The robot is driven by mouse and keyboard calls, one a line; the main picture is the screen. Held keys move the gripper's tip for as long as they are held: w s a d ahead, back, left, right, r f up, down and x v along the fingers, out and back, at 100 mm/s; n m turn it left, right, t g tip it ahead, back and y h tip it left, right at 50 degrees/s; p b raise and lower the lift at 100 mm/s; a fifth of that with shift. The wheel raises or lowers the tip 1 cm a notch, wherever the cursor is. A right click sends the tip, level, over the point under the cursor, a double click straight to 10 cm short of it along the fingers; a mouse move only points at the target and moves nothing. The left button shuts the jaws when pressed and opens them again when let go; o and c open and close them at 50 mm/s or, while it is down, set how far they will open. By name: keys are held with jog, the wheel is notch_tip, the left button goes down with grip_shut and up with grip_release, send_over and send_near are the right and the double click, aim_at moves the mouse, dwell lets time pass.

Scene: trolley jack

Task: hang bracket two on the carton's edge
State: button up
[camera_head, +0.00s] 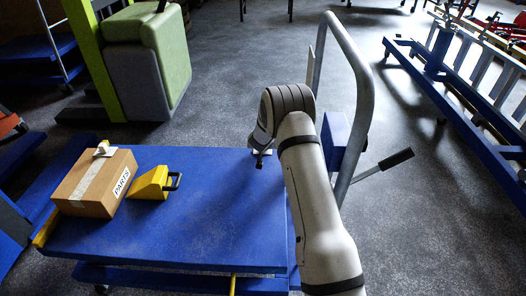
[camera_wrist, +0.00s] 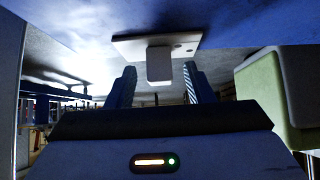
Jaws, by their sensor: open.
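The brown carton (camera_head: 97,187) marked PARTS sits on the left of the blue trolley deck (camera_head: 200,235). A small white bracket (camera_head: 103,148) is at the carton's top far edge. A second white bracket (camera_head: 266,152) is at the deck's far right, mostly hidden by my gripper (camera_head: 259,148). In the wrist view this bracket shows as a flat pale plate (camera_wrist: 190,41) with a block-like tab (camera_wrist: 159,66) pointing towards me. My gripper is open, its two fingers to either side of the tab, with gaps visible between them and it.
A yellow wedge (camera_head: 150,184) with a dark handle lies beside the carton. A grey tubular handle (camera_head: 362,90) rises by the deck's right end, close to my arm. A green and grey padded block (camera_head: 150,55) stands behind. The deck's front middle is clear.

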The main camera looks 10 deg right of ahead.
grip_shut()
notch_tip(320, 180, up, 10)
jog(key=p, duration=0.7)
dwell(0.4)
